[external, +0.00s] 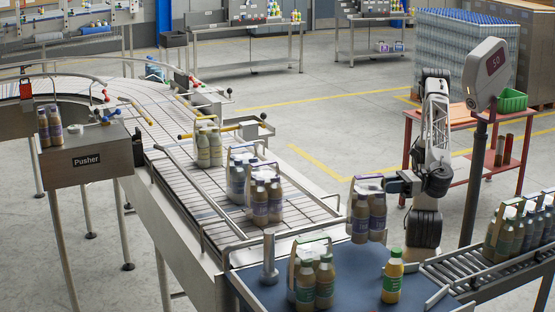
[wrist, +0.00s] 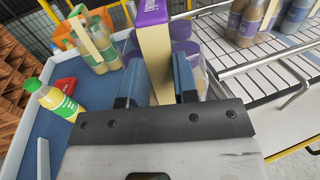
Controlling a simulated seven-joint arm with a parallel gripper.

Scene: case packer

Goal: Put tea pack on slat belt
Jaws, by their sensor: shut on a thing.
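My gripper (external: 383,185) is shut on a bottle pack with purple labels (external: 368,218), held by its upper carrier part above the blue surface (external: 347,270), near its back edge. The pack looks upright. In the wrist view its cream carrier with a purple top (wrist: 153,45) stands between my fingers (wrist: 157,85); its lower part is mostly hidden. I cannot read which product it is. The slat belt (external: 190,185) lies to the left in the external view and at the upper right in the wrist view (wrist: 275,72). Several packs stand on it.
A green-labelled pack (external: 325,283) and a single green-capped bottle (external: 392,278) stand on the blue surface. Guide rails (external: 185,178) line the belt. Purple-labelled packs (external: 266,203) stand near the belt's front end. A roller conveyor (external: 460,272) with packs is at right.

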